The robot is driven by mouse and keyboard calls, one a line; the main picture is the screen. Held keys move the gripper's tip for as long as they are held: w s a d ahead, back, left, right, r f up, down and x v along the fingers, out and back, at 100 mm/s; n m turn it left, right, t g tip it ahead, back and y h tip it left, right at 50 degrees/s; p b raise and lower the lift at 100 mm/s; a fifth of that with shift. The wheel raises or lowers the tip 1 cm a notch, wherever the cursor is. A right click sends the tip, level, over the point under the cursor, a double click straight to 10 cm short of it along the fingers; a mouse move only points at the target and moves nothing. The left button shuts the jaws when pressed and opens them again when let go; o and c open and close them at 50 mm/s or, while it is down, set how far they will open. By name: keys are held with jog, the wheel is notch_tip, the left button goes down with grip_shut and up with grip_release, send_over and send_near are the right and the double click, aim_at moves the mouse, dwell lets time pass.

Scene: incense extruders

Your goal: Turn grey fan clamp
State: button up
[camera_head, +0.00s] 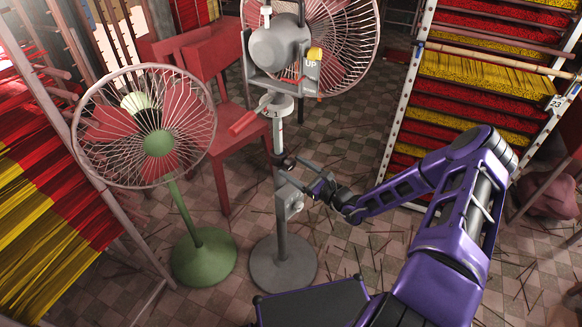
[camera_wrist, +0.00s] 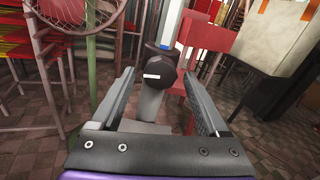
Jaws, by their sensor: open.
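The grey fan (camera_head: 283,45) stands on a grey pole with a round base (camera_head: 283,262). A dark clamp knob (camera_head: 286,162) sits partway up its pole. In the wrist view the clamp knob (camera_wrist: 158,72) is black and round with a short white mark, and the pole runs above and below it. My gripper (camera_head: 296,174) is open beside the pole at knob height. In the wrist view my gripper's fingers (camera_wrist: 159,76) lie left and right of the knob with gaps on both sides. I cannot tell how far the fingertips reach past it.
A green fan (camera_head: 158,142) on a green stand is at the left. Red chairs (camera_head: 215,65) stand behind the grey pole. Racks of red and yellow incense (camera_head: 478,78) stand at both sides. Loose sticks lie on the tiled floor (camera_head: 345,245). A red-handled lever (camera_head: 243,122) juts from the upper pole.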

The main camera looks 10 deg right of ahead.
jog(key=shift+x, duration=0.85)
grip_shut()
